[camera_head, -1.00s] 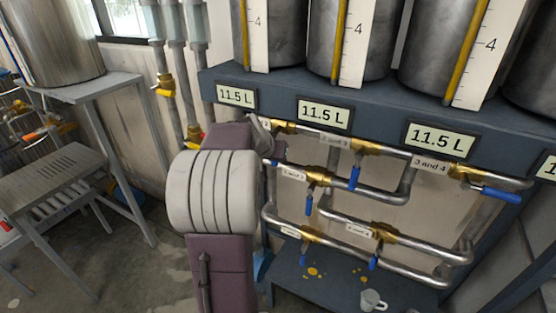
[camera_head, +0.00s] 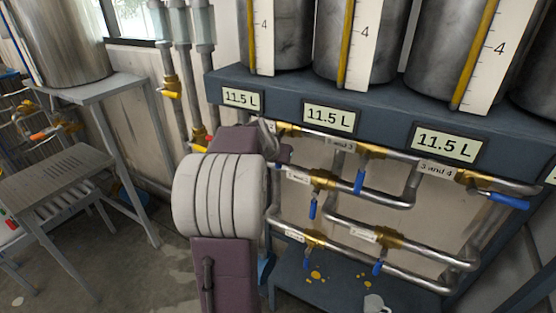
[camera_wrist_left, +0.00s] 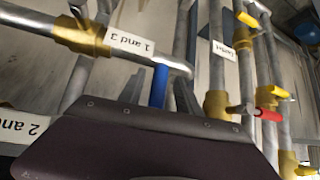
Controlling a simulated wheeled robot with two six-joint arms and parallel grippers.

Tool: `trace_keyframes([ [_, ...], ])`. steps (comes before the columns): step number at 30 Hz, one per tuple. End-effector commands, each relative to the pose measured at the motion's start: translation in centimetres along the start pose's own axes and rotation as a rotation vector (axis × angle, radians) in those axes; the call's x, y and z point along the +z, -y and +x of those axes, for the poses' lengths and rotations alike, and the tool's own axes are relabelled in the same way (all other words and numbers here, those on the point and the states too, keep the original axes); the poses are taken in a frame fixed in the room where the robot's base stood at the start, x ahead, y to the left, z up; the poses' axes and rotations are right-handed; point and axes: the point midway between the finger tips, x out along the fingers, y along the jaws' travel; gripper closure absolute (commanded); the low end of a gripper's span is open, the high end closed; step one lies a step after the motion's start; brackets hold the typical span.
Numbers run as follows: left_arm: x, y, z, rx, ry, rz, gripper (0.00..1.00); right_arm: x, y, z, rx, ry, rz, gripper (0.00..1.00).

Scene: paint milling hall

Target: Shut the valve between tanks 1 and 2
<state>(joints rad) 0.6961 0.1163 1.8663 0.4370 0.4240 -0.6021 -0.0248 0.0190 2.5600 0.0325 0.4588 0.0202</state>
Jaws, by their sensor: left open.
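A brass valve (camera_head: 289,129) sits at the left end of the top pipe in the head view, below the first tank's 11.5 L display. My left gripper (camera_head: 272,138) is right at it and hides its left side, its handle and any label. The gripper is open; its fingertips are barely visible, and I cannot tell whether they touch the valve. In the left wrist view the dark gripper body fills the bottom, with a brass valve (camera_wrist_left: 85,37), a label seeming to read "1 and 3" (camera_wrist_left: 130,45) and a blue handle (camera_wrist_left: 159,86) beyond it. My right gripper is out of view.
Valves labelled 2 and 3 (camera_head: 371,151) and 3 and 4 (camera_head: 470,178) share the top pipe. Lower pipes carry more blue-handled valves (camera_head: 320,180). A mug (camera_head: 375,303) stands on the low shelf. A grey table (camera_head: 62,185) stands at left.

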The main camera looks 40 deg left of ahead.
Motion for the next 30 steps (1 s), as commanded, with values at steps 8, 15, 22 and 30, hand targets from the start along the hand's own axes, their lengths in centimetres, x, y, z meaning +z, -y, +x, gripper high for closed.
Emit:
trace_keyframes([
  [8, -0.2, 0.1, -4.1, -0.002, -0.007, 0.000, 0.60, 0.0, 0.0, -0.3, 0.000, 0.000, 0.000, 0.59],
  [15, -0.1, 0.1, -8.4, -0.001, -0.002, -0.001, 0.60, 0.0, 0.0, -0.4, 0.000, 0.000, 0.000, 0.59],
  [22, 0.1, 0.1, -9.1, 0.000, 0.001, -0.001, 0.60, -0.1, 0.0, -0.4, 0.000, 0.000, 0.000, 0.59],
  [30, 0.0, 0.1, -9.0, 0.000, 0.001, 0.000, 0.60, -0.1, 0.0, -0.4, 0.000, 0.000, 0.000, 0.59],
])
